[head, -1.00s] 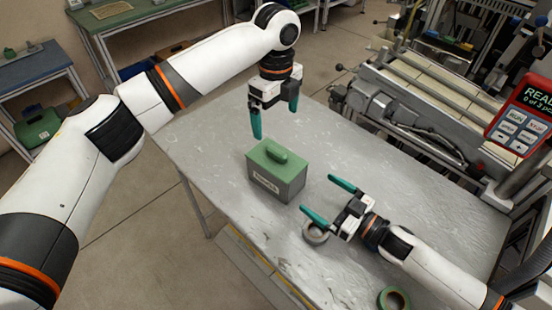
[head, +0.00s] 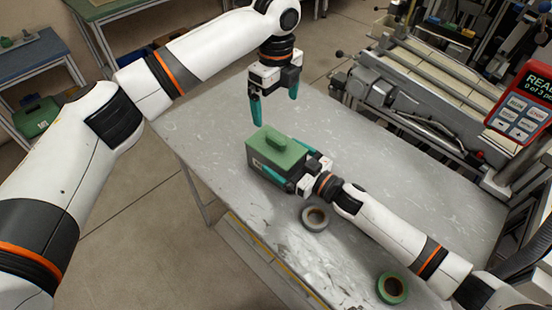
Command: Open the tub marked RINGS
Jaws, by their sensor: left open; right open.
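A grey tub (head: 257,162) with a green lid (head: 275,147) and a raised lid handle (head: 274,137) stands upright on the metal table. The lid sits closed on it. The label on its front is mostly hidden by a finger and cannot be read. My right gripper (head: 285,163) is open, low at the tub, with one finger along its front face and the other on its far right side. I cannot tell whether the fingers touch it. My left gripper (head: 274,108) is open and empty, pointing down above and just behind the lid handle.
A grey tape reel (head: 315,218) lies just below my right wrist, and a green reel (head: 392,288) lies near the front edge. A machine (head: 430,110) with a red panel (head: 524,100) borders the table at right.

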